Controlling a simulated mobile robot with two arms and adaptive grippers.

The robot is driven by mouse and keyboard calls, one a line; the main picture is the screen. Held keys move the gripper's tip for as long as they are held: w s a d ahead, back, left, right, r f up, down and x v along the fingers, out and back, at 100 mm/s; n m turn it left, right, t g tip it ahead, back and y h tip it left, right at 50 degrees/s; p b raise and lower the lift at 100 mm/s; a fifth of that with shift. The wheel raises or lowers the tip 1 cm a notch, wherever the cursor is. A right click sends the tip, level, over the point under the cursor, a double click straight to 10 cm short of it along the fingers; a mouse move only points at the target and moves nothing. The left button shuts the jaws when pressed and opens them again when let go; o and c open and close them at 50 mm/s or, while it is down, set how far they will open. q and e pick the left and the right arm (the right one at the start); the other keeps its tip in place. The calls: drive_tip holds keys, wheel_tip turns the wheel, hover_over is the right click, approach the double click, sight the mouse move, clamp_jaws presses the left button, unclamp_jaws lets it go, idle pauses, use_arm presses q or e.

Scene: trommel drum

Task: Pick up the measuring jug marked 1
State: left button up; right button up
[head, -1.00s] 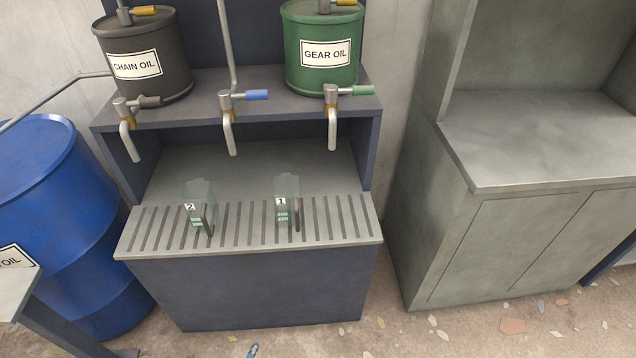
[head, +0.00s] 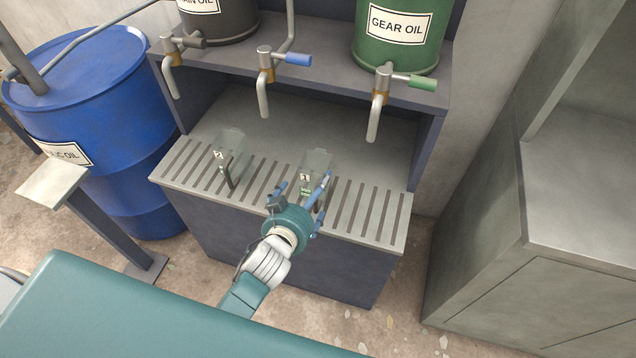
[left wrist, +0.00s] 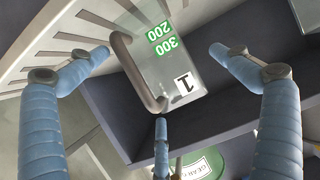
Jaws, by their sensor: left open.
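The measuring jug marked 1 (head: 316,167) is clear and stands upright on the slotted grate, with its dark handle toward me, partly hidden by my gripper. In the left wrist view the jug (left wrist: 190,60) shows its 1 label, green 200 and 300 marks and a grey handle (left wrist: 137,72). My left gripper (head: 300,188) is open right in front of the jug. In the left wrist view its blue fingers (left wrist: 160,85) spread to both sides of the jug and handle, with a third finger below; I cannot tell whether they touch it. My right gripper is not in view.
The measuring jug marked 2 (head: 228,150) stands to the left on the same grate (head: 370,215). Taps, including the green-handled one (head: 380,100), hang above the grate. A blue drum (head: 90,120) stands at the left, a grey cabinet (head: 580,200) at the right.

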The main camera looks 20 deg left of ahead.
use_arm(q)
drive_tip(key=x, duration=0.6)
drive_tip(key=shift+w+d+f, duration=0.15)
drive_tip(key=shift+w+d, duration=0.05)
drive_tip(key=shift+d, duration=0.2)
drive_tip(key=c, duration=1.3)
